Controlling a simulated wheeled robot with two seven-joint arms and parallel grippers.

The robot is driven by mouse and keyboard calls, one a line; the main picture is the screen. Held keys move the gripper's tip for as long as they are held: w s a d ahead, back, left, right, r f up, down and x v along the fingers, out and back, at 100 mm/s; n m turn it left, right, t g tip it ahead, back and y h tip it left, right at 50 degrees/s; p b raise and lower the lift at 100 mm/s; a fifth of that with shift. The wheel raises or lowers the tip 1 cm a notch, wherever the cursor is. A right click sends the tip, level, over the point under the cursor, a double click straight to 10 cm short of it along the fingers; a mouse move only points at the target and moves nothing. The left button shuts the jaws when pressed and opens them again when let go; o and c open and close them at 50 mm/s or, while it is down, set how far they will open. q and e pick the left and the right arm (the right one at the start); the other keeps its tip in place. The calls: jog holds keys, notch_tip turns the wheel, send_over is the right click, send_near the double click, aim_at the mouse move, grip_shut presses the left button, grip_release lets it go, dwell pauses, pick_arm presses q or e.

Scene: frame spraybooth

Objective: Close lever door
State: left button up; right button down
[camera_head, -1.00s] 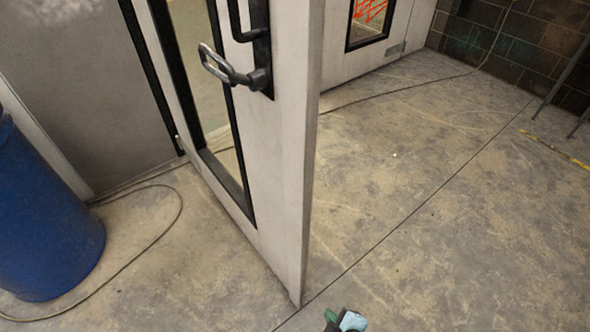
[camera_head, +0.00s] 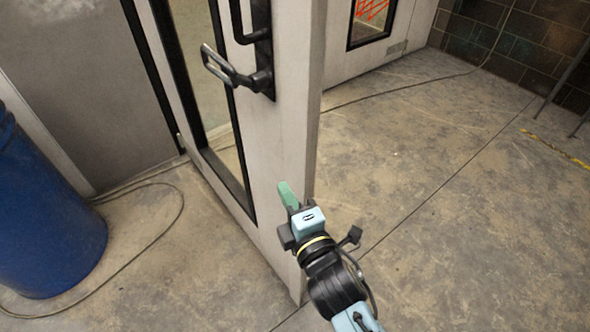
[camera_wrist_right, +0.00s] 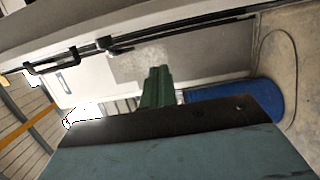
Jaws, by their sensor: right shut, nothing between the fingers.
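The white door (camera_head: 285,150) stands open, with a tall dark-framed window in it. Its black lever handle (camera_head: 238,75) sticks out near the free edge, below a black pull bar. My right gripper (camera_head: 285,190) is in front of the door's lower part, well below the lever, with its green fingers shut and empty. I cannot tell whether it touches the door. In the right wrist view the shut green fingers (camera_wrist_right: 158,85) point toward the door (camera_wrist_right: 190,18), which looks tilted there, and the black handle (camera_wrist_right: 50,66) shows at the left. My left gripper is not in view.
A blue barrel (camera_head: 45,215) stands at the left, with a cable (camera_head: 165,235) on the floor beside it. Another door panel with a window (camera_head: 372,20) is at the back. The concrete floor (camera_head: 450,200) to the right is largely clear.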

aim_at(296, 172)
jog(key=shift+w+d+p, duration=0.1)
jog(key=shift+w+d, duration=0.2)
jog(key=shift+w, duration=0.7)
jog(key=shift+w+d+p, duration=0.15)
jog(key=shift+w+d, duration=0.1)
jog(key=shift+w, duration=0.8)
jog(key=shift+w+d+p, duration=0.1)
jog(key=shift+w+d, duration=0.2)
jog(key=shift+w, duration=0.7)
